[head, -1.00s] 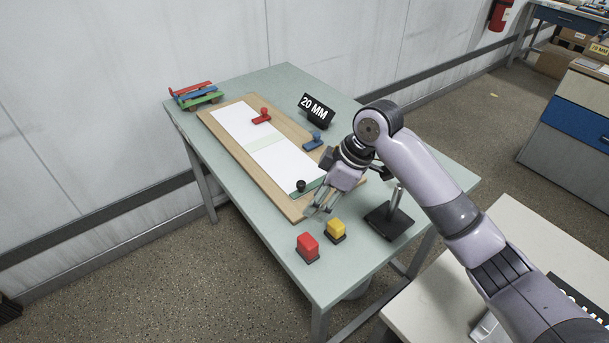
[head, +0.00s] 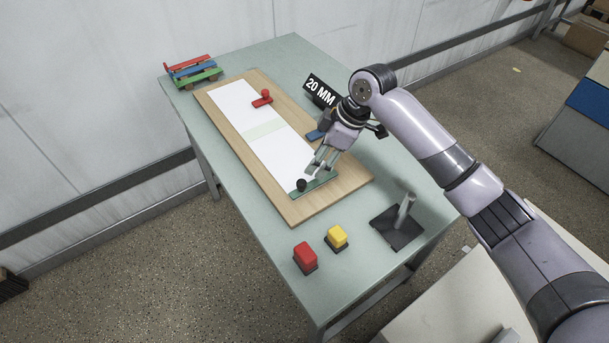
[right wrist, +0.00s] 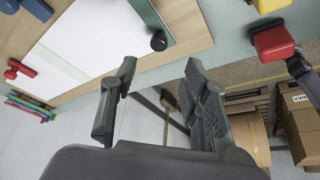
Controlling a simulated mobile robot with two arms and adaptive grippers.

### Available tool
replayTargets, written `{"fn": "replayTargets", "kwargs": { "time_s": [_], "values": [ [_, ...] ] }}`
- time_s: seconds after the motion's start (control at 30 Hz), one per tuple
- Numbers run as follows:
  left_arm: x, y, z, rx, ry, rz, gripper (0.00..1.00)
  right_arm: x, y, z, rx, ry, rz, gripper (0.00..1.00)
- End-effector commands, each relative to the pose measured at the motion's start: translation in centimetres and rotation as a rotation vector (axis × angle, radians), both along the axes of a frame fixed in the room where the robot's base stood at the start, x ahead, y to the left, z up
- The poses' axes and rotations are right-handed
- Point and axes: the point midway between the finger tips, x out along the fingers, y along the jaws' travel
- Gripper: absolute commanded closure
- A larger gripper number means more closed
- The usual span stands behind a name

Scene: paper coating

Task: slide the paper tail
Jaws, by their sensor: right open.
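The white paper (head: 281,158) lies flat along the wooden board (head: 308,212), with a pale green band across its middle. A dark green bar with a black knob (head: 301,185) lies across the paper's near end. My right gripper (head: 314,172) is open and empty, over the paper's near end beside the knob; I cannot tell its height. In the right wrist view the paper (right wrist: 90,35) and black knob (right wrist: 159,41) show beyond the spread fingers (right wrist: 150,100). My left gripper is not in view.
A red-handled piece (head: 263,98) sits on the far part of the board. A blue piece (head: 315,135) is partly hidden by my right gripper. The 20 MM sign (head: 321,90), red block (head: 305,256), yellow block (head: 337,237) and dark stand (head: 398,230) are on the table.

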Motion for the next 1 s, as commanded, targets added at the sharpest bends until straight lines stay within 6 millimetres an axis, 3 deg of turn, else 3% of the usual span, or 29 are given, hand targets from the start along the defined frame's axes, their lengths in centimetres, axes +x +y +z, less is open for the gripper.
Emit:
{"fn": "replayTargets", "kwargs": {
  "time_s": [0.23, 0.33, 0.6, 0.87, 1.0],
  "values": [
    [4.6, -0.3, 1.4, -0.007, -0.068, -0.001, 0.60, 0.3, 2.1, -4.8, 0.001, 0.004, 0.000, 0.58],
    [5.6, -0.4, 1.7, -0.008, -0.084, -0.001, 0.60, 0.4, 2.7, -6.4, -0.001, 0.003, 0.000, 0.58],
    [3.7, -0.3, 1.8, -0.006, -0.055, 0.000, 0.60, 0.6, 3.6, -8.6, -0.001, 0.000, 0.001, 0.58],
    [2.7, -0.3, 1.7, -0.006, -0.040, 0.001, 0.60, 0.7, 3.6, -8.8, 0.000, 0.000, 0.001, 0.58],
    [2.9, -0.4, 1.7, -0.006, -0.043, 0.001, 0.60, 0.7, 3.6, -8.7, 0.000, 0.000, 0.000, 0.66]
  ]
}}
